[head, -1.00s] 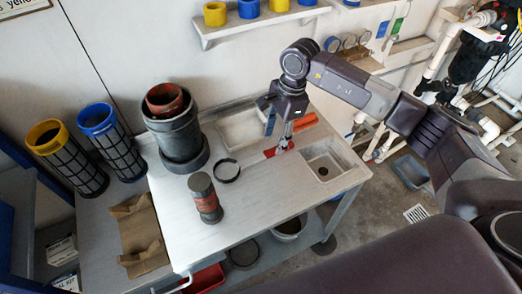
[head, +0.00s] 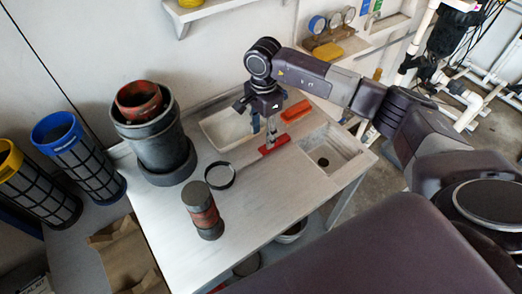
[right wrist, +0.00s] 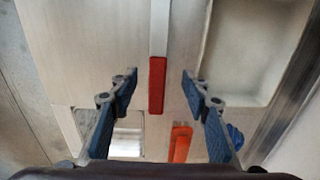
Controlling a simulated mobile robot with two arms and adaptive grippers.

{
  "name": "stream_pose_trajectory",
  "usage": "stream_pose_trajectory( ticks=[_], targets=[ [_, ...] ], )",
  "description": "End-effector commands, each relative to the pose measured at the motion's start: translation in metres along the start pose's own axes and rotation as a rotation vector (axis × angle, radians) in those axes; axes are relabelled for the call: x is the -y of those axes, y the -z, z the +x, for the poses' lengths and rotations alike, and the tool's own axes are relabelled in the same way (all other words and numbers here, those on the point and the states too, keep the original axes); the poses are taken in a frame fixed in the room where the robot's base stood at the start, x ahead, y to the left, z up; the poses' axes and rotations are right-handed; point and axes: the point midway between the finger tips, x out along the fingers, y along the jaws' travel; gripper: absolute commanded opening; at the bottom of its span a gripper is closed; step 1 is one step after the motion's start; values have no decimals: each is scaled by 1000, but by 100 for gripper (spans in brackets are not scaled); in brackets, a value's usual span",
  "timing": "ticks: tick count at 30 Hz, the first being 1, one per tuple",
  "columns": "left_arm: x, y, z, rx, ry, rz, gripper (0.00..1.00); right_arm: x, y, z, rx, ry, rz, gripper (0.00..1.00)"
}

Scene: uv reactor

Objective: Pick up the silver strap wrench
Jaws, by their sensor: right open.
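The silver strap wrench lies on the grey workbench, with a black strap loop (head: 220,176), a thin silver bar and a red grip (head: 275,144). In the right wrist view its silver bar (right wrist: 159,28) runs down to the red grip (right wrist: 157,85). My right gripper (head: 268,132) points down over the red grip. In the right wrist view my right gripper (right wrist: 159,78) is open, with one blue finger on each side of the grip and a gap at both sides. My left gripper is not in view.
An orange-handled item (head: 297,111) lies behind the grip. A shallow basin (head: 215,138) and a sink (head: 345,150) flank it. A dark red-banded cylinder (head: 203,212) stands at the front, and a large grey pipe housing (head: 158,140) at the back left.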

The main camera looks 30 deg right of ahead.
Motion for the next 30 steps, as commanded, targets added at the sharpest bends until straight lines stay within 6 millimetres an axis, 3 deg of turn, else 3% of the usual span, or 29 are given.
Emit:
stream_pose_trajectory(
  ticks=[8, 12, 20, 30],
  targets=[
    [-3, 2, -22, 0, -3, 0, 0, -5, -4, 35, 2, -4, 0, 43],
    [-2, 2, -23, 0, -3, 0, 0, -3, -3, 52, 1, -1, -1, 43],
    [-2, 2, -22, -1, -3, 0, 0, -3, -3, 56, 1, 1, -2, 43],
    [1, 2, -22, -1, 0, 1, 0, -3, -3, 56, 1, 1, -1, 8]
  ],
)
